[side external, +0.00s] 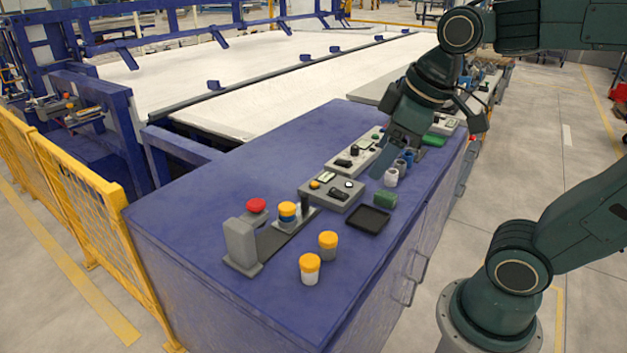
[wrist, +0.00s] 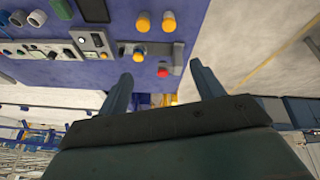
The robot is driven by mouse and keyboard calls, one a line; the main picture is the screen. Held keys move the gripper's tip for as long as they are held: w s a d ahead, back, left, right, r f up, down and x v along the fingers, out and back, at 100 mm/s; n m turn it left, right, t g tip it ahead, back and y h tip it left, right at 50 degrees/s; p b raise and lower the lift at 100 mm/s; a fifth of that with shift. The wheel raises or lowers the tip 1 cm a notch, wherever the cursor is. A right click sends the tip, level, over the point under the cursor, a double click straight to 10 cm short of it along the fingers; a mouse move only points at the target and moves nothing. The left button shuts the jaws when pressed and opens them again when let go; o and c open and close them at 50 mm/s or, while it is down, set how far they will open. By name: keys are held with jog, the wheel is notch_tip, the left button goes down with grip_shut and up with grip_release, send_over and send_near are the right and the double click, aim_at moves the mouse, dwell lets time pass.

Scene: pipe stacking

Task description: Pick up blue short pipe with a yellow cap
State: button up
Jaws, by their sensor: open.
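A short blue pipe with a yellow cap (side external: 287,213) stands upright in a grey fixture (side external: 240,246) with a red knob (side external: 256,205). In the wrist view its yellow cap (wrist: 140,53) shows beside the red knob (wrist: 162,72). A white pipe with a yellow cap (side external: 310,269) and a grey pipe with a yellow cap (side external: 328,245) stand apart nearby, toward the near edge. My gripper (wrist: 162,82) is open and empty. In the side view it (side external: 385,155) is above the far part of the bench, well away from the capped blue pipe; its fingertips are hard to make out.
On the blue bench (side external: 200,205) are a control panel (side external: 331,192), a black tray (side external: 368,218), a green block (side external: 385,199) and several uncapped pipes (side external: 391,177) near my gripper. A yellow fence (side external: 85,180) runs at left. The bench's left part is clear.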

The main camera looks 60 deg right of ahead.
jog(key=w+d+n+g, duration=0.1)
jog(key=w+d+n, duration=0.1)
jog(key=w+n, duration=0.5)
jog(key=n+g, duration=0.4)
jog(key=n, duration=0.7)
send_over(287, 206)
notch_tip(287, 206, down, 16)
jog(key=shift+w, duration=0.1)
jog(key=shift+f, duration=4.25)
jog(key=shift+f, duration=2.6)
